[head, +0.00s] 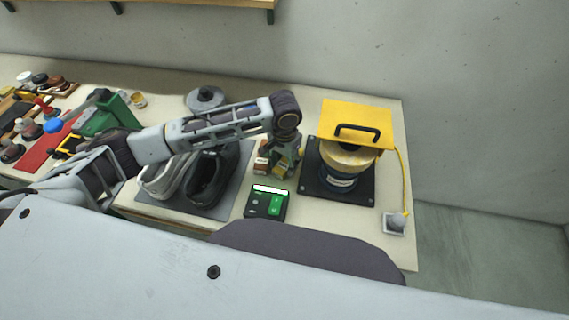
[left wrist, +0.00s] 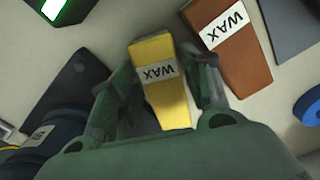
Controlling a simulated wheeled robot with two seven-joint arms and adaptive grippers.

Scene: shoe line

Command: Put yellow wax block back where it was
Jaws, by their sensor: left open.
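The yellow wax block (left wrist: 165,80), with a white WAX label, lies between the open fingers of my left gripper (left wrist: 160,95) in the left wrist view. In the head view the yellow block (head: 283,169) shows below my left gripper (head: 283,158), on the table right of the shoes. A brown wax block (left wrist: 236,45) lies close beside it, outside the fingers; it also shows in the head view (head: 261,164). My right gripper is not in view.
A black plate (head: 313,187) with a pot under a yellow lid (head: 355,120) stands close on the right. A small device with a green screen (head: 266,203) sits in front. A pair of shoes (head: 208,178) rests on a grey mat to the left. The table's (head: 395,250) front right corner is bare.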

